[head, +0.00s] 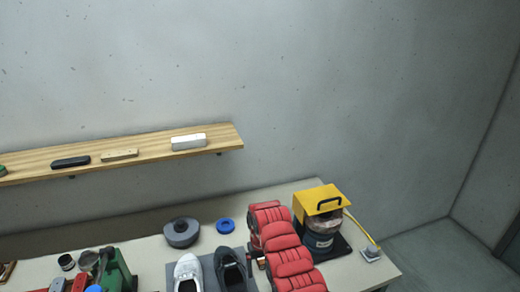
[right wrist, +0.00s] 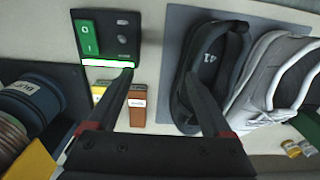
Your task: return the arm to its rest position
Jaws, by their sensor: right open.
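My right gripper (right wrist: 160,72) is open in the right wrist view, with nothing between its black fingers. One finger shows in front of the black shoe (right wrist: 212,58), the other in front of the switch box's lower edge. I cannot tell whether they touch anything. In the head view my red-covered right arm (head: 285,255) reaches over the bench and hides the gripper's tips. The black shoe (head: 231,270) and a light grey shoe (head: 188,272) stand side by side on a grey mat (head: 210,261). My left gripper is not in view.
A yellow-topped machine (head: 318,199) stands close to the right of my arm. A switch box (right wrist: 108,35) with a green switch is beside the mat. A grey round piece (head: 181,233), a blue ring (head: 225,225) and a green device (head: 115,272) are also on the bench. A shelf (head: 110,158) is above.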

